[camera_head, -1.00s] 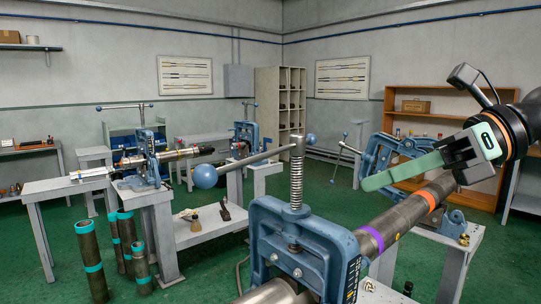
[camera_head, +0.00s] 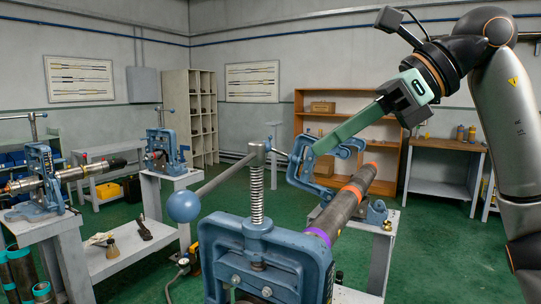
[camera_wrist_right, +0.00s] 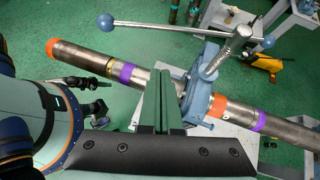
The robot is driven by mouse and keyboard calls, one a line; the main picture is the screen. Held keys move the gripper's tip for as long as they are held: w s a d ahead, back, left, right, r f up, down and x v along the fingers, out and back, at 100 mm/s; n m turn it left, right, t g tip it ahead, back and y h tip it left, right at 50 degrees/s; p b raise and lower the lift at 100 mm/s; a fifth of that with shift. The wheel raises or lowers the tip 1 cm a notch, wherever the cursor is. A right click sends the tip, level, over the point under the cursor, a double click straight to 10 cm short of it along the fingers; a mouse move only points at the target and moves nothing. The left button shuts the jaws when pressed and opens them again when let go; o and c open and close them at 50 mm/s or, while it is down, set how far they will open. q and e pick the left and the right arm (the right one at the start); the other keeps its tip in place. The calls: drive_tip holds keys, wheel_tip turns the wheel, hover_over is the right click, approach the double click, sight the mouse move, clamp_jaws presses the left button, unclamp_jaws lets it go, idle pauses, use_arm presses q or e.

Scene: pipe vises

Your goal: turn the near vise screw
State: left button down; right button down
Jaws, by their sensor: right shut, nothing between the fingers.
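The near vise (camera_head: 262,255) is blue and clamps a dark pipe (camera_head: 345,207) with purple and orange bands. Its threaded screw (camera_head: 257,195) stands upright, with a sloping grey handle bar (camera_head: 222,179) through the top and a blue ball (camera_head: 184,206) on the left end. My right gripper (camera_head: 318,148), with long green fingers, is shut and empty, above the pipe and right of the screw top. In the right wrist view the shut fingers (camera_wrist_right: 162,74) appear apart from the bar (camera_wrist_right: 165,26) and screw (camera_wrist_right: 228,52). The left gripper is out of view.
Another blue vise (camera_head: 325,165) stands behind the pipe on a grey bench. Two more vises (camera_head: 45,180) (camera_head: 165,150) stand at the left. A wooden shelf (camera_head: 297,125) is at the back.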

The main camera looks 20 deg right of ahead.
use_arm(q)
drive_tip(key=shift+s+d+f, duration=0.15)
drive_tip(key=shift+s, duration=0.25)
use_arm(e)
drive_tip(key=w+a+r+x, duration=0.1)
drive_tip(key=r+x, duration=0.1)
drive_tip(key=x, duration=1)
drive_tip(key=shift+a+r, duration=0.15)
drive_tip(key=shift+a, duration=0.05)
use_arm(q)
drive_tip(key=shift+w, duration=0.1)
use_arm(e)
drive_tip(key=shift+a, duration=0.15)
